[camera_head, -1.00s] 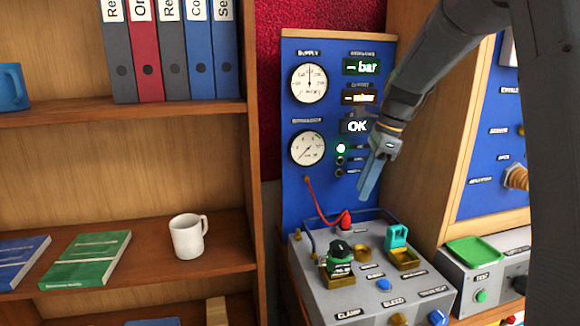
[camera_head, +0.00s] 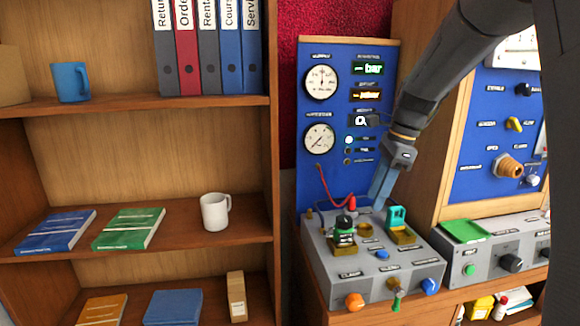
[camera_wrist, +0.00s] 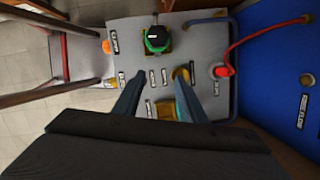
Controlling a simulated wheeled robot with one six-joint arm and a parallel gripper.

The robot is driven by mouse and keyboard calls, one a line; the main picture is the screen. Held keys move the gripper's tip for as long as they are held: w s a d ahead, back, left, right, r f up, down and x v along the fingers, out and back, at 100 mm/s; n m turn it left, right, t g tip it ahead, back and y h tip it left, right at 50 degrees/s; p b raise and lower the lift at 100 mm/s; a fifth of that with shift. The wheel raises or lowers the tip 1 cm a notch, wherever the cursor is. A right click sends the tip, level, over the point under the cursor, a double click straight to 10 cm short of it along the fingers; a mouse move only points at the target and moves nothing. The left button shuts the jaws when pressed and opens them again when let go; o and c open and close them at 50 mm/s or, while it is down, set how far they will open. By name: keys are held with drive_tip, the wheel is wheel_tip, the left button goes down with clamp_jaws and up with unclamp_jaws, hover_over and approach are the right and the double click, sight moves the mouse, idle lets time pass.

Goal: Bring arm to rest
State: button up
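My arm reaches down from the upper right in the head view. My gripper (camera_head: 382,188) hangs over the back of the grey bench unit (camera_head: 325,262), pointing down beside the teal part (camera_head: 397,217). The teal part stands in a brass holder (camera_head: 404,237).
A blue gauge panel (camera_head: 310,175) rises behind the unit. A red hose (camera_wrist: 262,38) and its red fitting lie near the fingers in the wrist view. A wooden shelf (camera_head: 170,245) with mug and books stands left. A second control box (camera_head: 490,255) stands right.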

drive_tip(key=s+f+n, duration=0.2)
drive_tip(key=s+n, duration=0.1)
drive_tip(key=s+f+n+h, duration=0.1)
drive_tip(key=s+f+n, duration=0.1)
drive_tip(key=s+f, duration=0.1)
drive_tip(key=s+a+f+n, duration=0.1)
drive_tip(key=s+f+n, duration=0.1)
drive_tip(key=s, duration=0.3)
drive_tip(key=shift+a+f+n+h, duration=0.15)
drive_tip(key=shift+n+h, duration=0.15)
drive_tip(key=shift+n, duration=0.5)
drive_tip(key=s+f+n, duration=0.3)
drive_tip(key=s+n, duration=0.2)
drive_tip(key=s, duration=0.1)
drive_tip(key=s+a+f+n+h, duration=0.1)
drive_tip(key=s+f+n, duration=0.2)
drive_tip(key=s+n, duration=0.2)
drive_tip(key=shift+s+f+t, duration=0.3)
drive_tip(key=shift+s+t, duration=0.1)
drive_tip(key=shift+s, duration=0.65)
drive_tip(key=shift+a, duration=0.1)
